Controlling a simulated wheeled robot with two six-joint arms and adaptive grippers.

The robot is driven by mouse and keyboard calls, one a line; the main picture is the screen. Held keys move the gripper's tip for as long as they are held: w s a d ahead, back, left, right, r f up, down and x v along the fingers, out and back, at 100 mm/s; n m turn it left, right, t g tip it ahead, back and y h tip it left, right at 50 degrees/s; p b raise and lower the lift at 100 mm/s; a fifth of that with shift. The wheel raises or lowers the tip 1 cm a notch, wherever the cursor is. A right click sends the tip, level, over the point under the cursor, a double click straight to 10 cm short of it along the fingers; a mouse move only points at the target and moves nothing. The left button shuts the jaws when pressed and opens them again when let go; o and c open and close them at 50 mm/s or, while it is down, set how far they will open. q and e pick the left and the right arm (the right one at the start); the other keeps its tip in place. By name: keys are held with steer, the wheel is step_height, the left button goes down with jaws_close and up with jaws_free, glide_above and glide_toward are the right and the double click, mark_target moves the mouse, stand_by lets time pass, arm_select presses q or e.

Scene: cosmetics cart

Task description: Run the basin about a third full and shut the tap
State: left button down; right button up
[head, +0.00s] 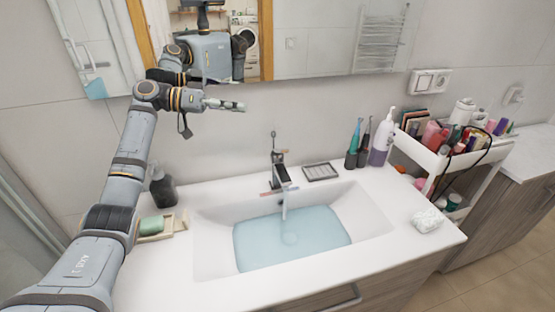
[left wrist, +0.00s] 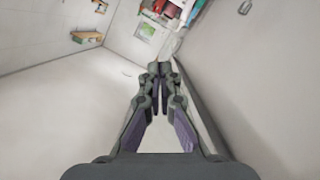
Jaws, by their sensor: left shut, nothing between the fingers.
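The white basin (head: 212,232) is sunk in the counter and holds pale blue water (head: 265,245), covering its floor with bare wall above. The dark metal tap (head: 279,172) stands at its back edge. A thin pale stream (head: 284,207) seems to run from its spout into the water. My left gripper (head: 236,106) is raised in front of the mirror, up and left of the tap and clear of it. In the left wrist view its fingertips (left wrist: 159,70) are together with nothing between them. My right gripper is not seen, apart from a possible mirror reflection.
A dark soap bottle (head: 163,188) and green soap on a dish (head: 151,226) stand left of the basin. A grey tray (head: 320,172), toothbrushes (head: 354,145) and a pump bottle (head: 382,138) stand behind right. A loaded cart (head: 428,158) stands at right.

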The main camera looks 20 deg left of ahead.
arm_select(q)
step_height(320, 180, down, 6)
steer(key=b, duration=0.4)
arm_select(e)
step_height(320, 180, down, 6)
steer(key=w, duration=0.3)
arm_select(q)
steer(key=w+d+f+p, duration=0.3)
steer(key=d+f+p, duration=0.2)
steer(key=d, duration=0.5)
steer(key=shift+f, duration=0.15)
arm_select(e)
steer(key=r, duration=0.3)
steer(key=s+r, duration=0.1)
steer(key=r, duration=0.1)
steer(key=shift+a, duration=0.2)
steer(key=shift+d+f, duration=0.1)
